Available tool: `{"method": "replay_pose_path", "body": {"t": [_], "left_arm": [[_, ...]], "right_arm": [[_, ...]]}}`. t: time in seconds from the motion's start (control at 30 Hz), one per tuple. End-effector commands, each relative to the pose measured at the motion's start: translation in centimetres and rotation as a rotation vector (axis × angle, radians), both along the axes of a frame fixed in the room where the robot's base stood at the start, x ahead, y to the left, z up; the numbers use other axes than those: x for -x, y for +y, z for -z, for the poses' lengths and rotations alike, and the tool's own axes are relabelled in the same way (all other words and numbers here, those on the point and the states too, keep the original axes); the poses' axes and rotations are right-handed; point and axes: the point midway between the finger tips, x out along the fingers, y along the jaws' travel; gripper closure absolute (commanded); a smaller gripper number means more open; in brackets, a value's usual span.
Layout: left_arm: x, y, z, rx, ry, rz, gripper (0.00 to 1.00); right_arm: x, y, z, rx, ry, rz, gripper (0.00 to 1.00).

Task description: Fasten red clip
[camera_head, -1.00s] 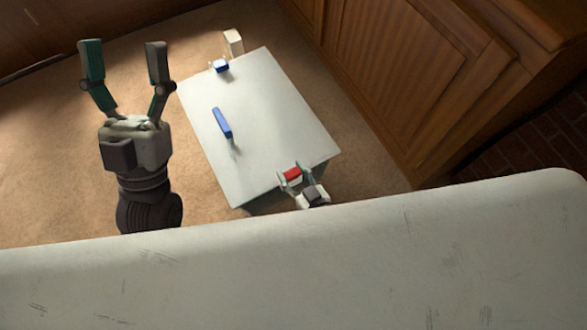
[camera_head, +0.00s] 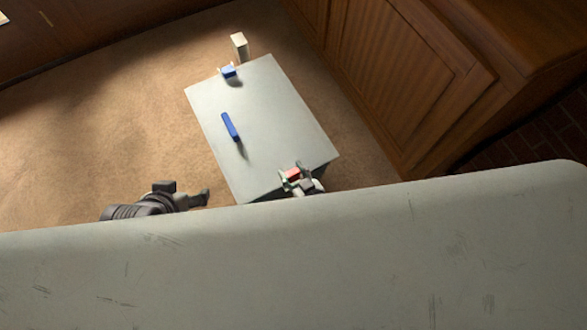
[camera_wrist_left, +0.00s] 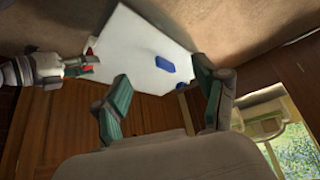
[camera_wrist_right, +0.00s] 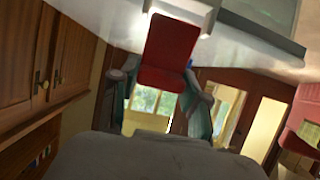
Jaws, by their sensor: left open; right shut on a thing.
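The red clip (camera_head: 293,175) is at the near right corner of the pale table (camera_head: 265,95). My right gripper (camera_head: 290,181) is shut on it. In the right wrist view, the red clip (camera_wrist_right: 165,55) stands between the fingers, and its far end meets a white bracket-like piece (camera_wrist_right: 190,10); I cannot tell whether they are engaged. My left gripper (camera_head: 204,195) is low at the left, off the table's near left corner, partly hidden by my body. In the left wrist view, its fingers (camera_wrist_left: 160,75) are apart and empty. The red clip (camera_wrist_left: 89,60) also shows there.
A blue bar (camera_head: 230,126) lies on the middle of the table. A small blue piece in a white holder (camera_head: 228,71) is at the far left edge, near a pale block (camera_head: 240,44). A wooden cabinet (camera_head: 400,80) stands to the right. Carpet left of the table is clear.

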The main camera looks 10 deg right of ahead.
Motion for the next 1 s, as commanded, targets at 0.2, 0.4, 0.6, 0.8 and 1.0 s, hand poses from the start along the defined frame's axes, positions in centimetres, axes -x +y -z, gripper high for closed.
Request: {"method": "replay_pose_path", "body": {"t": [0.2,0.4,0.6,0.8,1.0], "left_arm": [[4.7,1.4,-0.1,-0.046,0.228,-0.019,0.28],[4.5,1.4,-1.1,-0.046,0.227,-0.019,0.28],[3.3,1.1,3.6,-0.048,0.253,-0.015,0.28],[2.9,1.0,6.8,-0.047,0.267,-0.012,0.28],[2.9,1.0,8.5,-0.049,0.274,-0.01,0.28]], "right_arm": [[-0.3,0.2,-0.4,0.018,0.046,0.0,0.89],[-0.6,0.3,-0.3,0.032,0.086,-0.001,0.89],[-0.7,0.4,-0.2,0.046,0.123,0.0,0.89],[-0.9,0.4,0.0,0.057,0.147,0.0,0.89],[-0.9,0.4,0.1,0.062,0.163,0.0,0.89]]}}
